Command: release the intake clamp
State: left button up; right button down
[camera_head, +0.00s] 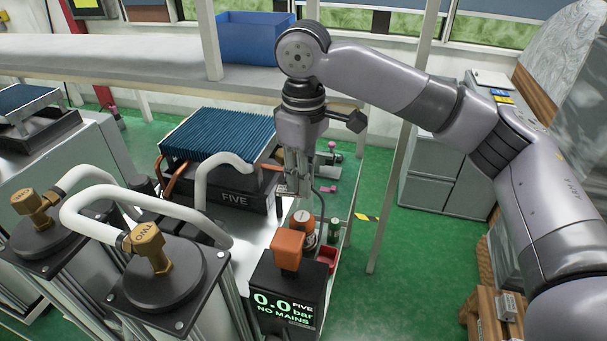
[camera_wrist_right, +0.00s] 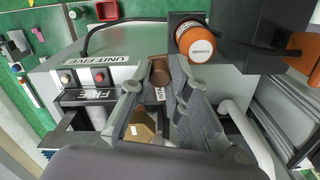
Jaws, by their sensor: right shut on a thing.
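My right gripper (camera_head: 297,190) reaches down beside the front of the unit marked FIVE (camera_head: 236,198), a dark box with a blue finned top (camera_head: 218,135). It is shut on a small part at the unit's intake side, which I take to be the intake clamp; the fingers hide most of it. In the right wrist view the gripper (camera_wrist_right: 160,90) has a brown copper-coloured pipe end (camera_wrist_right: 160,70) between its fingertips. The clamp's exact shape and whether it is latched cannot be told. My left gripper is not in view.
A black gauge box (camera_head: 290,296) reads 0.0 bar, NO MAINS, with an orange block (camera_head: 288,249) on top. An orange canister (camera_head: 302,228) and red tray (camera_head: 326,257) stand close to the gripper. White hoses (camera_head: 100,200) and brass-capped columns (camera_head: 155,285) fill the left.

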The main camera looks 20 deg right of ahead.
jog(key=shift+w, duration=0.1)
jog(key=shift+w+d+r+n, duration=0.1)
jog(key=shift+w+n, duration=0.3)
jog(key=shift+n, duration=0.55)
jog(key=shift+w+d+f+n, duration=0.1)
jog(key=shift+w+n, duration=0.3)
jog(key=shift+n, duration=0.6)
jog(key=shift+w+d+r+n, duration=0.1)
jog(key=shift+w+n, duration=0.3)
jog(key=shift+n, duration=0.55)
jog(key=c, duration=1.5)
grip_release()
notch_tip(320, 180, up, 12)
jog(key=shift+f, duration=0.1)
